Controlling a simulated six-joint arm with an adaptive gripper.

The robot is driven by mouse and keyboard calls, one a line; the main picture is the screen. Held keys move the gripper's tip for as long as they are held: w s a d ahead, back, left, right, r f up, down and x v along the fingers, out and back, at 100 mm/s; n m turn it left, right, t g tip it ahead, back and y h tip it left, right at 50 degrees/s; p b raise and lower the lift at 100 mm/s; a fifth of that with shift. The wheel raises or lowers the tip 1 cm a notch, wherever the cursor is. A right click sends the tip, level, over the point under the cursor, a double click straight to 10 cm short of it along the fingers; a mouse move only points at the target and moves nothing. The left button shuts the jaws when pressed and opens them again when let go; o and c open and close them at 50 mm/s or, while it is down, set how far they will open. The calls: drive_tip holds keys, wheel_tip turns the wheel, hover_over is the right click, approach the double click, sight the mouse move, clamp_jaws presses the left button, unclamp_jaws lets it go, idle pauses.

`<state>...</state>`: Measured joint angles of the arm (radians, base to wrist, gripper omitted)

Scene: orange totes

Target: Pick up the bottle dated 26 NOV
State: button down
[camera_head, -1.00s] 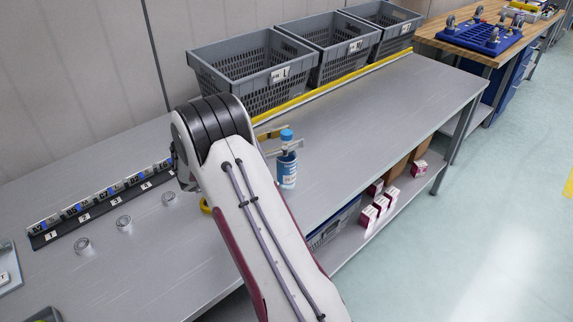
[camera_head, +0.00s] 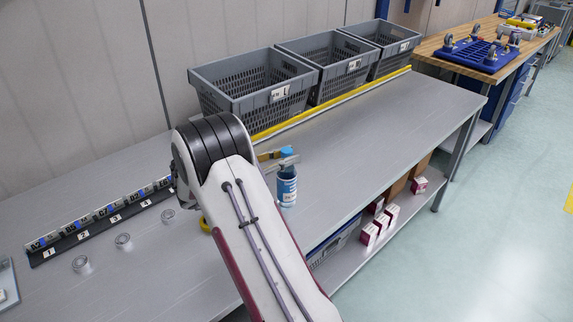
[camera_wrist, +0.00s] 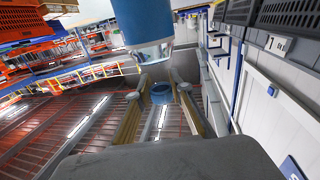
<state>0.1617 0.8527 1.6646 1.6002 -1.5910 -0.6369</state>
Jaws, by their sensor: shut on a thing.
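A blue bottle (camera_head: 287,187) with a blue cap (camera_head: 287,152) stands out against the grey table, upright, beside my arm. My gripper (camera_head: 279,161) is shut on it near the neck, just below the cap. In the wrist view the blue bottle body (camera_wrist: 143,20) fills the top, with a clear shoulder below it, and the cap (camera_wrist: 162,93) shows between the two fingers of my gripper (camera_wrist: 161,105). No date is readable on the bottle. I cannot tell if its base touches the table.
Grey crates (camera_head: 240,100) stand along the table's back edge behind a yellow strip (camera_head: 330,104). A black numbered rack (camera_head: 100,226) and several small clear round pieces (camera_head: 123,242) lie to the left. White and red boxes (camera_head: 369,234) are on the lower shelf. The table's right part is clear.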

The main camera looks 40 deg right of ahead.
drive_tip(key=shift+r, duration=5)
drive_tip(key=shift+w+a, duration=0.1)
